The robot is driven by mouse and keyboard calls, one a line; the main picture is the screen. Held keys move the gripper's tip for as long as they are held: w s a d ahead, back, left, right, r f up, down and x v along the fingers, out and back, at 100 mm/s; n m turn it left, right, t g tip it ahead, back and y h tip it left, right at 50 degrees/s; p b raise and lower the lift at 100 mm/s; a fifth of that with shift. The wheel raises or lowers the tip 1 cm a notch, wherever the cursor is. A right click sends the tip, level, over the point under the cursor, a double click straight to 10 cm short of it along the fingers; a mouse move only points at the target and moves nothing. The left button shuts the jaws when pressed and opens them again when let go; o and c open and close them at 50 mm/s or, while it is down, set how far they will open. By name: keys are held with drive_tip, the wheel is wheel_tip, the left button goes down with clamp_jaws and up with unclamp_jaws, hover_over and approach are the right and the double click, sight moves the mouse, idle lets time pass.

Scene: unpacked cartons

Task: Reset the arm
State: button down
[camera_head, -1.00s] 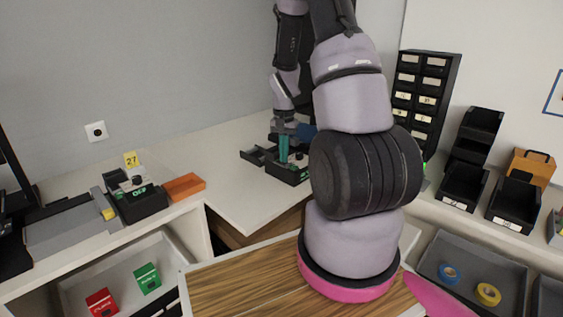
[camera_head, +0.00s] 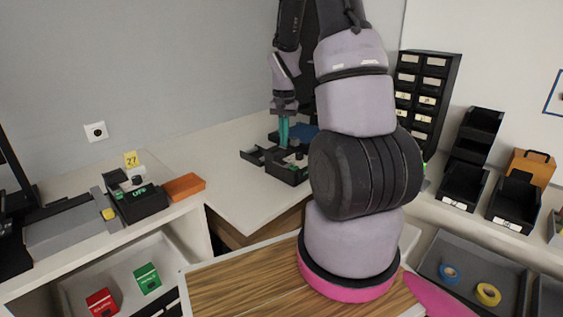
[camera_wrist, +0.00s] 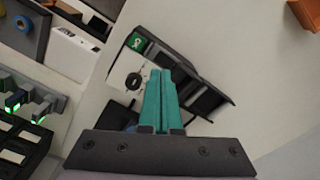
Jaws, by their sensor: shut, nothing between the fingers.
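My gripper (camera_head: 284,140) hangs fingers down above the white corner table at the back. Its teal fingers are together with nothing between them; they also show in the wrist view (camera_wrist: 161,92). Below the fingers is a black tray (camera_head: 287,171) with a white panel, a dark round knob and a green label (camera_wrist: 137,42). The fingers hide part of this tray in the wrist view. A gap between the fingertips and the tray cannot be judged exactly. My arm covers the centre right of the head view.
Black bins (camera_head: 464,184) and a drawer cabinet (camera_head: 424,95) stand at right. Red (camera_head: 101,303) and green (camera_head: 147,278) boxes lie in a lower left drawer. The table's front is clear.

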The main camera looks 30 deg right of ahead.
drive_tip(key=shift+r, duration=0.55)
drive_tip(key=s+a+r+t, duration=0.2)
drive_tip(key=a+r, duration=0.2)
drive_tip(key=r, duration=0.6)
drive_tip(key=s+a+r+n+t+y, duration=0.1)
drive_tip(key=s+a+r, duration=0.3)
drive_tip(key=s+r, duration=0.4)
drive_tip(key=s+a+r+n+t+y, duration=0.1)
drive_tip(key=s+a+r+t, duration=0.3)
drive_tip(key=s+r, duration=0.4)
drive_tip(key=shift+s+a+r+n, duration=0.3)
drive_tip(key=shift+s+a+n, duration=0.35)
drive_tip(key=shift+s+n, duration=0.2)
